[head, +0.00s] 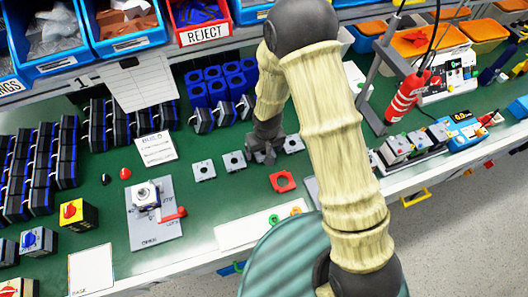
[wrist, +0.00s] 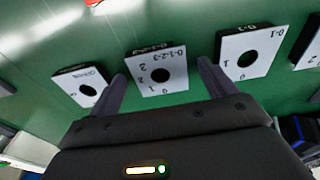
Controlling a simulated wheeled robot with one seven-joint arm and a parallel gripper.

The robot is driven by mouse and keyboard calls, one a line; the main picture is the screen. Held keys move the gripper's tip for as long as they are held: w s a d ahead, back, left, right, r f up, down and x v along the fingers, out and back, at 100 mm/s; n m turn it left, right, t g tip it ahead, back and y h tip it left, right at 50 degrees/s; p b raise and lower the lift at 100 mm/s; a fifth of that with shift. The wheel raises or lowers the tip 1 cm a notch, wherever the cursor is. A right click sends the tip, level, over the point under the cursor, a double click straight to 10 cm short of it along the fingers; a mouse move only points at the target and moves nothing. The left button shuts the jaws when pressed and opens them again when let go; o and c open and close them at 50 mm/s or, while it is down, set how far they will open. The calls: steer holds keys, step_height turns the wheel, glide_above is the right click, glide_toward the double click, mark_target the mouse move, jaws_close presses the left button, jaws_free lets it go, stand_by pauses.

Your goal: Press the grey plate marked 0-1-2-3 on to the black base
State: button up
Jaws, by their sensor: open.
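The grey plate marked 0-1-2-3 (wrist: 145,87) lies flat on the green bench in the wrist view, with a round hole in its middle. My gripper (wrist: 161,78) is open, with one finger on each side of this plate. I cannot tell if the fingers touch it. In the head view my gripper (head: 264,155) is low over the row of plates and hides this plate. A switch part (head: 145,194) with a pale upright shaft sits in the grey fixture (head: 152,233) at the left. Its black base is hard to make out.
Neighbouring grey plates, one marked 0-1 (wrist: 247,60) and another (wrist: 82,88), lie close on either side. A red square plate (head: 282,181) lies in front. The fixture has a red lever (head: 172,214). Rows of black-and-blue switch bodies (head: 40,160) fill the left.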

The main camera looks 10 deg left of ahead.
steer(key=shift+c, duration=0.2)
steer(key=c, duration=1)
steer(key=shift+c, duration=0.2)
step_height(320, 180, up, 10)
stand_by(0.3)
